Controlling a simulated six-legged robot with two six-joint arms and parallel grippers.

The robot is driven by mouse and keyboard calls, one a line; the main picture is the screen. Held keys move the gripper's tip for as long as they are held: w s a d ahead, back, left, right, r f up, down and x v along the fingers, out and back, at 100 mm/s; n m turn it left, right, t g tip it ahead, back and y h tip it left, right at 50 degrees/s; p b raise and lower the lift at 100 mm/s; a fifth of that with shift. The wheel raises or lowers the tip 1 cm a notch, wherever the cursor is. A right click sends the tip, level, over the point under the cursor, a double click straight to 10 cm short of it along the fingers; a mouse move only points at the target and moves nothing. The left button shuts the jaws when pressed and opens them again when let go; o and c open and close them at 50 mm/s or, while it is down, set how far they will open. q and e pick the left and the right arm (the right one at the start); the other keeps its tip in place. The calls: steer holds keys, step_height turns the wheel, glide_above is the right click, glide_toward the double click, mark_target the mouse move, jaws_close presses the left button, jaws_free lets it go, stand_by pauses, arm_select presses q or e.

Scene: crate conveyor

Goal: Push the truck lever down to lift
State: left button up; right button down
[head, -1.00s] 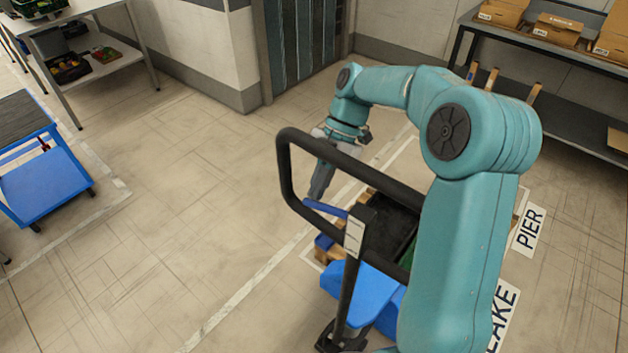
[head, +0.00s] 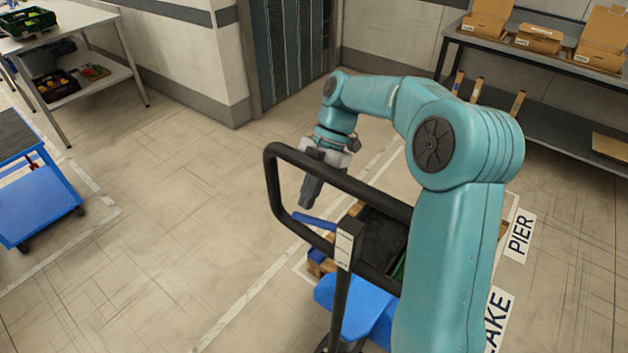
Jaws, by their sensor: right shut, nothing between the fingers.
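The truck shows by its black handle loop (head: 272,195) and its blue body (head: 355,305) at the lower middle of the head view. My right arm hides part of the truck. My left gripper is not in view.
A dark crate (head: 382,238) on a wooden pallet (head: 318,262) is behind the handle. A blue cart (head: 40,205) stands at the left. A shelf with cardboard boxes (head: 538,38) is at the back right. The floor between cart and truck is clear.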

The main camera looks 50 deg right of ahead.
steer(key=p+v, duration=0.5)
steer(key=v, duration=1)
steer(key=shift+d+r, duration=0.25)
steer(key=shift+d, duration=0.15)
steer(key=shift+w, duration=0.15)
